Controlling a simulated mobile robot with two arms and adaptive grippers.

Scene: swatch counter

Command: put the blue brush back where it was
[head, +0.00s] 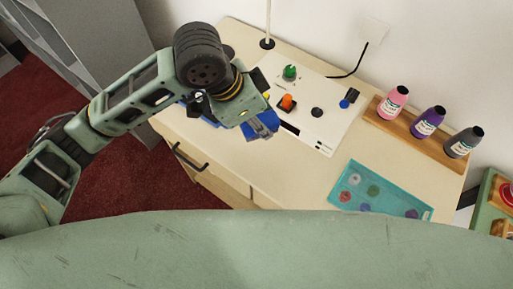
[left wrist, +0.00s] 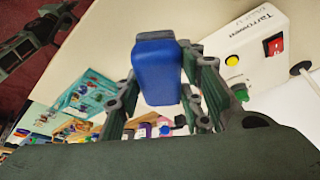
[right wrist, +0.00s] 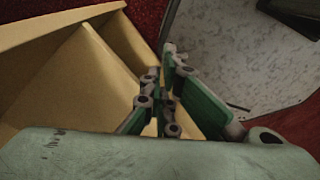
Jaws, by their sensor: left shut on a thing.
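My left gripper (head: 264,124) is shut on a blue, block-shaped thing, which looks to be the blue brush. In the left wrist view the blue brush (left wrist: 158,68) stands up between the two fingers, its darker end outward. In the head view the gripper is over the left part of the counter, and my arm hides most of the brush. Whether the brush touches the counter I cannot tell. My right gripper (right wrist: 160,75) looks shut and empty; it does not show in the head view.
Pink (head: 392,102), purple (head: 428,122) and grey bottles (head: 464,142) stand on a wooden rack. Free counter (head: 290,180) lies between.

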